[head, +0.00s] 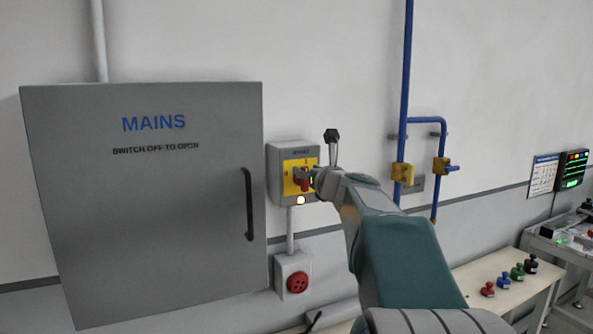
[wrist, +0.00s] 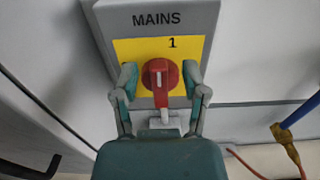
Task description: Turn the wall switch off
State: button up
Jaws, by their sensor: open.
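The wall switch is a grey box (head: 274,170) with a yellow plate (wrist: 128,48) and a red rotary knob (wrist: 160,82), labelled MAINS. In the wrist view the knob's white line runs upright, roughly toward the "1" mark. My gripper (wrist: 159,72) is open, with one finger on each side of the knob; I cannot tell whether they touch it. The left finger covers part of the plate's left edge, hiding most of a mark there. In the head view my gripper (head: 309,179) is at the switch, partly covering the red knob (head: 302,180).
A large grey MAINS cabinet (head: 150,210) with a dark handle stands left of the switch. A box with a red round button (head: 297,282) is below it. Blue pipes with yellow valves (head: 402,174) are at right. A bench (head: 500,270) holds several small coloured items.

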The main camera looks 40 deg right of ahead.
aim_at(291, 176)
jog(key=shift+w+d, duration=0.15)
jog(key=shift+w, duration=0.4)
grip_shut()
jog(key=shift+f+n, duration=0.15)
jog(key=shift+n, duration=0.15)
jog(key=n, duration=0.4)
jog(key=a+f+n, duration=0.1)
jog(key=n, duration=0.3)
jog(key=a+f+n, duration=0.1)
jog(key=n, duration=0.4)
jog(key=shift+w+a, duration=0.25)
jog(key=shift+a+f+n, duration=0.1)
jog(key=shift+f+n, duration=0.1)
jog(key=shift+n, duration=0.85)
jog(key=shift+f+n, duration=0.15)
jog(key=shift+n, duration=0.9)
